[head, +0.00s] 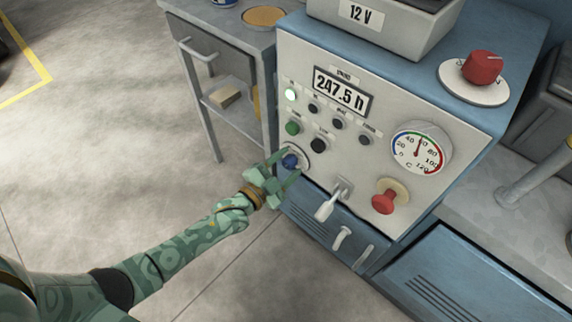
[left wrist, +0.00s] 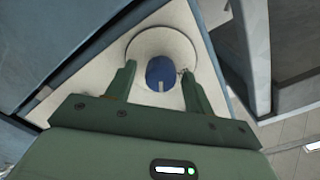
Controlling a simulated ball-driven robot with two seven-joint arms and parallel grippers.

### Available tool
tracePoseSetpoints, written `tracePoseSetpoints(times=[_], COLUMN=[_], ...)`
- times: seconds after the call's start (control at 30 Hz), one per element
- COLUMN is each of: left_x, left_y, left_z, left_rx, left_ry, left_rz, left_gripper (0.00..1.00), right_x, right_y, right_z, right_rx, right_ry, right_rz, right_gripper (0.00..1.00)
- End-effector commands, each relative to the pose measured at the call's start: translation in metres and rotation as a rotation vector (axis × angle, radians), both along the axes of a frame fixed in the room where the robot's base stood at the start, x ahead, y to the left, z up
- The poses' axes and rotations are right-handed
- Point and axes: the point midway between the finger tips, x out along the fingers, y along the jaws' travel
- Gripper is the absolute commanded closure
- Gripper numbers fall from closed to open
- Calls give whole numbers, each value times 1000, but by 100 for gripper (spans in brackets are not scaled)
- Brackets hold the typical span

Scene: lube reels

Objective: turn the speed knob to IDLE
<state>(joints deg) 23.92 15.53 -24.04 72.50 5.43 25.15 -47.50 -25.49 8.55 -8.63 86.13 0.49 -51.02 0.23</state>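A blue knob (head: 291,160) sits on a round pale plate low on the left of the grey panel (head: 300,60). I cannot read any label by it, so I cannot confirm it is the speed knob. In the left wrist view the knob (left wrist: 160,72) shows a pale mark at its lower edge. My left gripper (head: 284,164) is at the knob, its fingers open on either side of it. In the left wrist view the gripper (left wrist: 158,78) shows a clear gap at the left finger and a smaller one at the right. My right gripper is out of view.
Above the knob are buttons, a lit lamp (head: 291,95) and a display (head: 342,91). To the right are a lever (head: 327,206), a red pull knob (head: 385,200) and a gauge (head: 418,150). A red rotary knob (head: 483,67) sits on top. A cart (head: 225,60) stands left.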

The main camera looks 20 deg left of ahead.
Motion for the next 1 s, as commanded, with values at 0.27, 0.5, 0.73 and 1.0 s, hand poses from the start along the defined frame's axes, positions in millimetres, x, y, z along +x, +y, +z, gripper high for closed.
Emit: tracePoseSetpoints(times=[0.27,0.5,0.73,1.0], left_x=[0,0,-1,0], left_y=[0,0,1,1], left_z=[0,0,1,1], left_rx=[0,-33,-149,-375], left_ry=[0,12,56,138], left_rz=[0,0,0,0], left_gripper=[91,91,91,91], right_x=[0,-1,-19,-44], right_y=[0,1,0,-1], right_z=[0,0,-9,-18], right_rx=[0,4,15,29], right_ry=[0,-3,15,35], right_rz=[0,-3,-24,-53], right_gripper=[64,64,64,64])
